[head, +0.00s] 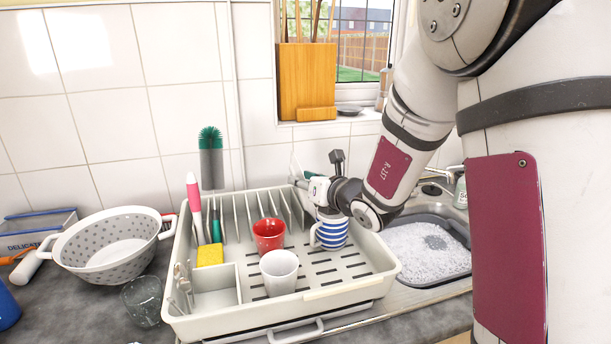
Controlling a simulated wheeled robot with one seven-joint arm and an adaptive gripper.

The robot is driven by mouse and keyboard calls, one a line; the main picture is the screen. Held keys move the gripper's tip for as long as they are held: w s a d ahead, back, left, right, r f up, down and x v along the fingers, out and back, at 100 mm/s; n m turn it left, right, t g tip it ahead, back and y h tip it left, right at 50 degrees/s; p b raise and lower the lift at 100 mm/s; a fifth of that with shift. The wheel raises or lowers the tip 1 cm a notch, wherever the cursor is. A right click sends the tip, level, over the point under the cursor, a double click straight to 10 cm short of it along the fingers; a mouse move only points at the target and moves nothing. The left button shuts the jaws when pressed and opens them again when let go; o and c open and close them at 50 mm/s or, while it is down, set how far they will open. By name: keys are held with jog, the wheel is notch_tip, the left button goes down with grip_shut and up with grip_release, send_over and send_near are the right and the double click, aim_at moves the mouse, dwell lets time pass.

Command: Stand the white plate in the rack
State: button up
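The grey-white dish rack (375,281) stands on the counter, with upright plate slots along its back. My gripper (303,184) is over the back right of the rack, beside the slots and behind the striped mug. Its fingers are small and partly hidden by the wrist, so I cannot tell whether they are open or shut. A thin pale edge shows at the fingers, but I cannot tell whether it is the white plate. No white plate is clearly visible.
The rack holds a red mug (268,235), a white cup (279,272), a blue-striped mug (331,231), a yellow sponge (210,255) and brushes. A colander (105,254) and a glass (143,300) stand left. The foamy sink (428,250) is right, partly behind my arm.

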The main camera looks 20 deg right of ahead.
jog(key=shift+d+r, duration=0.2)
jog(key=shift+r, duration=0.1)
jog(key=shift+s+d, duration=0.1)
jog(key=shift+s, duration=0.05)
jog(key=shift+s+d+r, duration=0.15)
jog(key=shift+s, duration=0.2)
jog(key=v, duration=1.1)
